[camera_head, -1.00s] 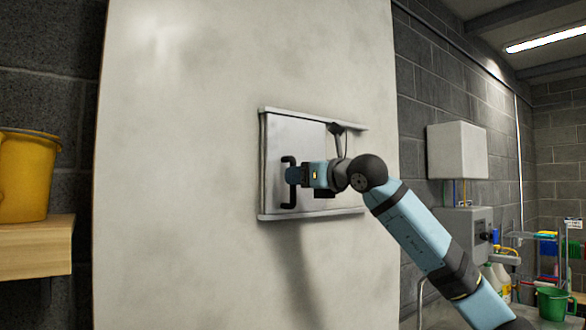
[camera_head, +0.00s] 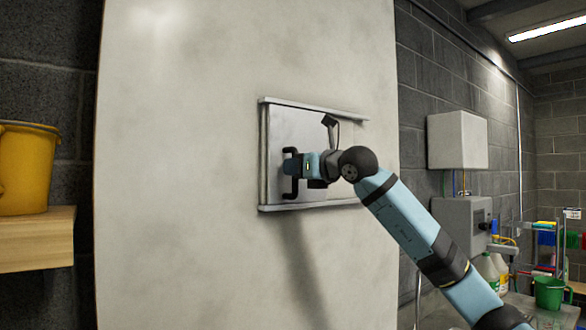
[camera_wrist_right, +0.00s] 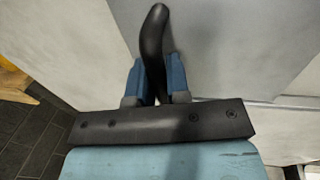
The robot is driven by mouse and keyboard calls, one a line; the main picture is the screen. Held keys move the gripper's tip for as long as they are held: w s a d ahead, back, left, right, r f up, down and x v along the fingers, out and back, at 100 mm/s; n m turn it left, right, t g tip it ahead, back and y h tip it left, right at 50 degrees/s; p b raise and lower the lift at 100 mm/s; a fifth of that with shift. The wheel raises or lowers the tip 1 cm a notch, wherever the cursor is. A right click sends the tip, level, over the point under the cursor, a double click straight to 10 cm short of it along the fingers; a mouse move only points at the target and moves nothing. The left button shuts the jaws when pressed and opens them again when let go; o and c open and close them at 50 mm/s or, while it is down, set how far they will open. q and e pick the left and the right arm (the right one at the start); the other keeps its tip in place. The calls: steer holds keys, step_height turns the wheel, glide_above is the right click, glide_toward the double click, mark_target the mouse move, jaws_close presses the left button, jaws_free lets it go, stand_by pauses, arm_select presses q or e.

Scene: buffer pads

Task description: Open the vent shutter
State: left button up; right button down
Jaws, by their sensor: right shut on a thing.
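The vent shutter (camera_head: 285,130) is a flat grey panel between two horizontal rails on a big pale wall panel. Its left edge stands slightly in from the left end of the rails. It carries a black upright bar handle (camera_head: 291,187). My right gripper (camera_head: 289,166) is shut on the handle, which hides part of it. In the right wrist view, the two blue fingers (camera_wrist_right: 160,82) close on both sides of the black handle (camera_wrist_right: 153,35). My left gripper is not in view.
The lower rail (camera_head: 290,206) and upper rail (camera_head: 310,107) run on to the right past the shutter. A yellow bucket (camera_head: 25,170) stands on a wooden shelf (camera_head: 35,245) at the left. A white box (camera_head: 457,140) and a green bucket (camera_head: 548,293) are at the right.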

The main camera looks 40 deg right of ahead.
steer(key=s+d+b, duration=0.1)
steer(key=d, duration=1.2)
steer(key=shift+s, duration=0.25)
steer(key=c, duration=1.1)
jaws_free()
steer(key=shift+a, duration=0.1)
steer(key=s+d+b, duration=0.1)
steer(key=s+b, duration=0.6)
steer(key=s, duration=0.6)
steer(key=shift+s+b, duration=0.35)
steer(key=shift+s, duration=0.05)
steer(key=shift+d, duration=0.1)
